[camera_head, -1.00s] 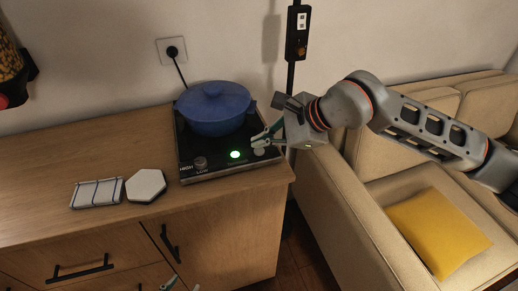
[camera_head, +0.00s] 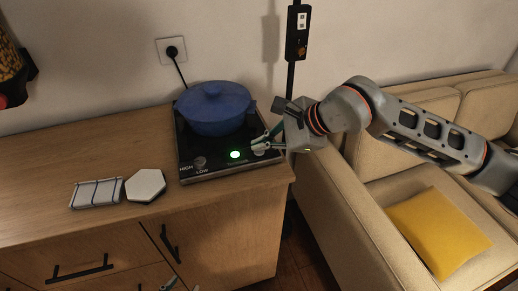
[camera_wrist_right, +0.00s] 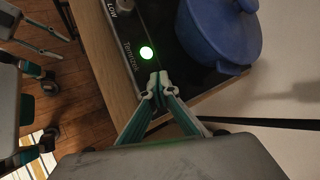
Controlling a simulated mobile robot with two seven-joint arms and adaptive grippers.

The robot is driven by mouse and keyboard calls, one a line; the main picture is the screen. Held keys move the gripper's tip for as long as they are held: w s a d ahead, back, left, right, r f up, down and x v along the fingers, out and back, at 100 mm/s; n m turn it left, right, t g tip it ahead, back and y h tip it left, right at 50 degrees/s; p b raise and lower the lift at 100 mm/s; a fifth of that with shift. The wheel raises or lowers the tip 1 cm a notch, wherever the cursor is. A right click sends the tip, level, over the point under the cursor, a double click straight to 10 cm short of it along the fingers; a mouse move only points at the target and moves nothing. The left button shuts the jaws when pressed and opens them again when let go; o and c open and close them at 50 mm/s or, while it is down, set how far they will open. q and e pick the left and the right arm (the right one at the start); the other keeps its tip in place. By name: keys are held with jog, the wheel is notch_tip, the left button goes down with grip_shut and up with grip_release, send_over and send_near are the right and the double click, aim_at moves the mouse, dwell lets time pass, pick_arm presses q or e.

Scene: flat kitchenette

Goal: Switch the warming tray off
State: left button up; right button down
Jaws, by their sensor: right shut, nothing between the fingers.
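The warming tray (camera_head: 222,172) is a flat black unit with a steel front edge on the wooden counter. Its round light (camera_head: 235,154) glows green, and it also shows in the wrist view (camera_wrist_right: 147,52). A dial (camera_head: 200,162) marked HIGH and LOW is at its left front. My right gripper (camera_head: 260,149) is shut and empty at the tray's right front, just right of the light; its tips meet in the wrist view (camera_wrist_right: 158,84). They hide the panel beneath, and I cannot tell whether they touch it. My left gripper (camera_head: 182,286) shows only its spread tips at the bottom edge.
A lidded blue pot (camera_head: 216,110) stands on the back of the tray, close to my right gripper. A white hexagonal tile (camera_head: 145,185) and a striped cloth (camera_head: 97,192) lie left of the tray. A beige sofa (camera_head: 335,205) stands right of the counter.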

aim_at(262, 152)
pick_arm(q)
jog(key=shift+r, duration=0.1)
jog(key=shift+w+r+p, duration=0.35)
jog(key=shift+r+p, duration=0.1)
jog(key=shift+r, duration=0.25)
pick_arm(e)
jog(key=shift+r, duration=0.7)
